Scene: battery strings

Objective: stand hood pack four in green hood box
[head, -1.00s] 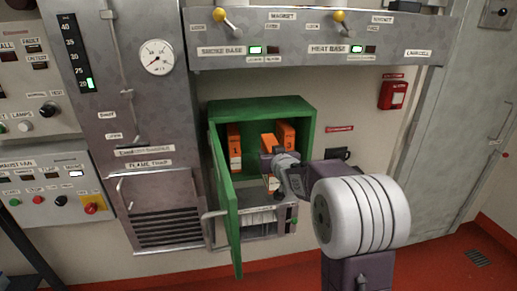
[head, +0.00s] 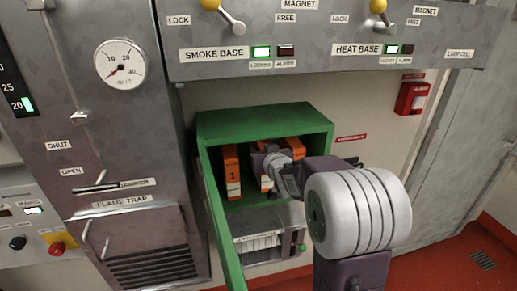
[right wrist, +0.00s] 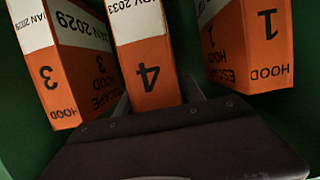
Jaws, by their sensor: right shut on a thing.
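The green hood box (head: 265,123) stands open under the grey panel, its door (head: 222,225) swung out to the left. My right gripper (right wrist: 153,98) is inside the box, shut on orange-and-white hood pack four (right wrist: 148,75). In the head view, my gripper and wrist hide most of pack four (head: 266,184); it looks upright. Hood pack one (head: 231,172) stands at the box's left side; it also shows in the right wrist view (right wrist: 250,45). Hood pack three (right wrist: 68,65) is on pack four's other side. Pack four's base contact is hidden. My left gripper is out of view.
Gaps separate pack four from its neighbours in the right wrist view. Below the box is a grey unit (head: 265,245) with a handle. The lever panel (head: 320,55) overhangs above. A red call box (head: 412,98) is on the wall to the right.

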